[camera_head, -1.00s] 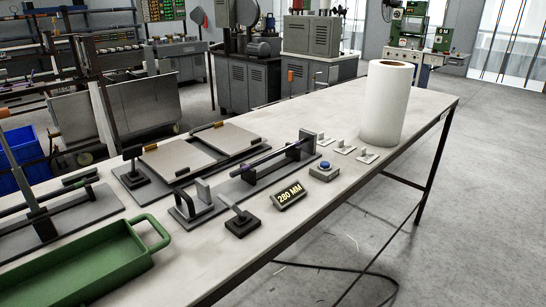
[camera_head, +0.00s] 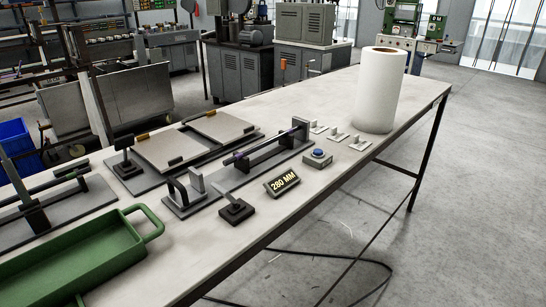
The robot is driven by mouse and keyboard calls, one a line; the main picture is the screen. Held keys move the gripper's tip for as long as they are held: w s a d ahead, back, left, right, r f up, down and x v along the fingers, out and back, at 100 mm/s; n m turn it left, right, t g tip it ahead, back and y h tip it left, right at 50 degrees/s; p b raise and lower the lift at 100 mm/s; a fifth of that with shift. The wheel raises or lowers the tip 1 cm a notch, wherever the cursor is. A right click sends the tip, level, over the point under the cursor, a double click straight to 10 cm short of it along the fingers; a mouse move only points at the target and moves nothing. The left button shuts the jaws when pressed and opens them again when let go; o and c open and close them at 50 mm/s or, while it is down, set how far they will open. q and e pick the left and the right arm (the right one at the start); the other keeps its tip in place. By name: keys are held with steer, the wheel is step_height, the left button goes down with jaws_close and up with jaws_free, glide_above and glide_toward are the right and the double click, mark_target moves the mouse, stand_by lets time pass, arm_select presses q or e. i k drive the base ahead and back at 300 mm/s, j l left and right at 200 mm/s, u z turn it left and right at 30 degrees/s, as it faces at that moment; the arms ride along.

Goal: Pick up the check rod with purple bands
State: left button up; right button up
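A dark rod with purplish bands (camera_head: 265,147) lies across a long grey gauge fixture (camera_head: 232,182) in the middle of the workbench. It slants up to the right and its right end is at a dark upright block (camera_head: 301,128). The bands are small and hard to make out. A sign reading "280 MM" (camera_head: 282,183) stands in front of the fixture. Neither of my grippers shows in the head view.
A green tray (camera_head: 70,262) is at the front left of the bench (camera_head: 215,248). A white roll (camera_head: 380,92) stands at the right. The bench's near edge is clear.

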mark_target(237, 157)
steer(key=u, duration=1.45)
steer(key=z, duration=1.45)
steer(key=i+l+u, duration=0.1)
steer(key=l, duration=0.25)
steer(key=i+l+u, duration=0.1)
steer(key=l, duration=0.3)
steer(key=i+l, duration=0.2)
steer(key=l, duration=0.2)
steer(key=i+l+u, duration=0.15)
steer(key=l, duration=0.2)
steer(key=l+u, duration=0.1)
steer(key=l, duration=0.3)
steer(key=i, duration=0.05)
